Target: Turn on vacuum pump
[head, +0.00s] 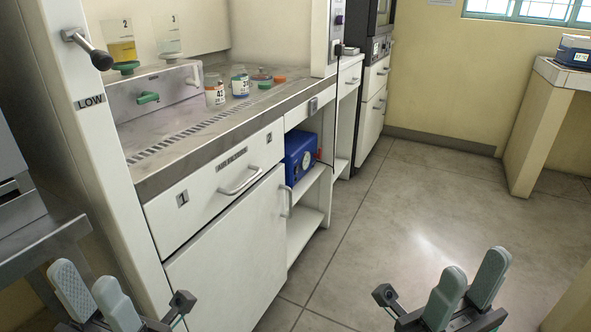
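A blue box-shaped device (300,158), which looks like the vacuum pump, sits on the open shelf under the bench, right of the white cabinet door. It has a round dial on its front and a small red part at its right side; any switch is too small to make out. My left gripper (86,283) is at the bottom left, empty, its fingers apart. My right gripper (471,283) is at the bottom right over the floor, empty, its fingers apart. Both are well away from the blue device.
The bench (180,150) holds labelled bottles (215,94), coloured caps and a green valve. A drawer (225,175) and cabinet door (230,250) with handles lie below. A metal table (45,245) stands at left. The floor (400,220) ahead is clear; another table (545,90) stands right.

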